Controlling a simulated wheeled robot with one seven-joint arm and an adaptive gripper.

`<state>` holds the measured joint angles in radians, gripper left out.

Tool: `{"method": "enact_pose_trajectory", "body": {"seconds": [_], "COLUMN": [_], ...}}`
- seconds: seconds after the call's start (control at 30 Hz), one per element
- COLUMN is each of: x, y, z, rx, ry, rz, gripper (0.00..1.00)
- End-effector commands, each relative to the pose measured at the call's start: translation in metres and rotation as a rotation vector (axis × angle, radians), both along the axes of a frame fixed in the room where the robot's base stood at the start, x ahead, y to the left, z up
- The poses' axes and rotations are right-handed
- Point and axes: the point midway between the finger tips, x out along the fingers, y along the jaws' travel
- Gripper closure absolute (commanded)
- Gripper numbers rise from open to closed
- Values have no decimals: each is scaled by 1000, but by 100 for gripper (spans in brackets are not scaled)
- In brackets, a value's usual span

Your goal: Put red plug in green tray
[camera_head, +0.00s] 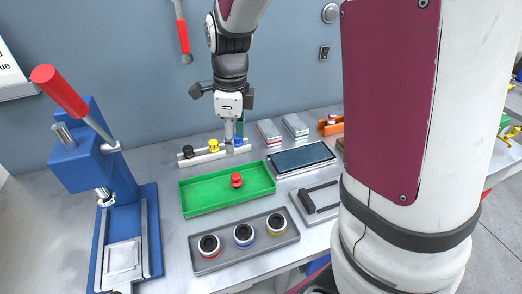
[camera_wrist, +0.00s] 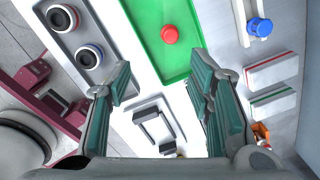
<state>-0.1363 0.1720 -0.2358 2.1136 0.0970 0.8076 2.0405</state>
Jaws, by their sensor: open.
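The red plug (camera_head: 236,180) rests inside the green tray (camera_head: 200,205), right of the tray's middle. The wrist view also shows the red plug (camera_wrist: 170,34) on the floor of the green tray (camera_wrist: 178,70). My gripper (camera_head: 235,146) is behind the tray, at the right end of the plug stand, apart from the red plug. Its two fingers (camera_wrist: 160,78) are spread in the wrist view with nothing between them.
The plug stand (camera_head: 224,151) holds a black plug (camera_head: 188,151), a yellow plug (camera_head: 213,145) and a blue plug (camera_head: 238,141). A grey tray (camera_head: 271,250) with ringed parts lies in front. A blue press (camera_head: 90,165) stands left; a dark-topped tray (camera_head: 301,158) lies right.

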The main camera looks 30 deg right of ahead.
Motion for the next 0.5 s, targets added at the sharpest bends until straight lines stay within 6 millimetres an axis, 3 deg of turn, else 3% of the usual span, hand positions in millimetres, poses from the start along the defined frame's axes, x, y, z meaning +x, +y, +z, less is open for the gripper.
{"method": "enact_pose_trajectory", "body": {"seconds": [0.03, 0.2, 0.5], "x": [-11, -52, -132], "y": [3, 10, 19], "z": [18, 59, 105], "rx": [1, -38, -239], "ry": [-34, -126, -247], "rz": [122, 593, 1414], "gripper": [52, 52, 52]}}
